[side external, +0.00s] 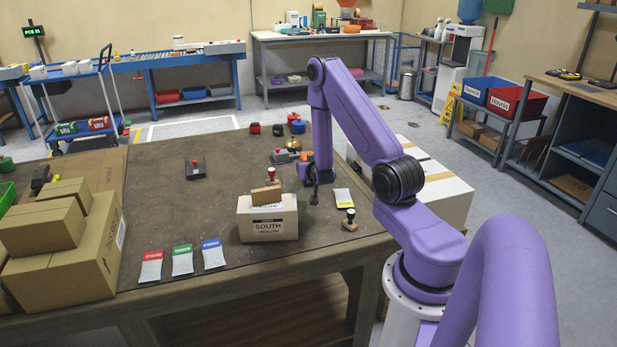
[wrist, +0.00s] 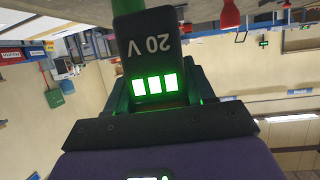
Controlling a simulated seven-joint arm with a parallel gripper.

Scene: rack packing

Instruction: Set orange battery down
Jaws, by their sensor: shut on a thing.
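My gripper (wrist: 153,92) is shut on a battery (wrist: 150,48), which stands out between the fingers in the wrist view. Its dark face reads "20 V" upside down and has three lit bars. A green part shows at its far end; no orange shows on it in this view. In the side view my gripper is low over the right half of the workbench (side external: 225,200), partly hidden by my arm. A small orange patch (side external: 304,172) shows beside it. I cannot tell whether it touches the bench.
A white box marked SOUTH (side external: 268,226) stands in front of the gripper, with a stamp (side external: 271,174) behind it. Another stamp (side external: 350,219) and a yellow-topped card (side external: 343,198) lie to the right. Three coloured cards (side external: 182,261) lie at front left.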

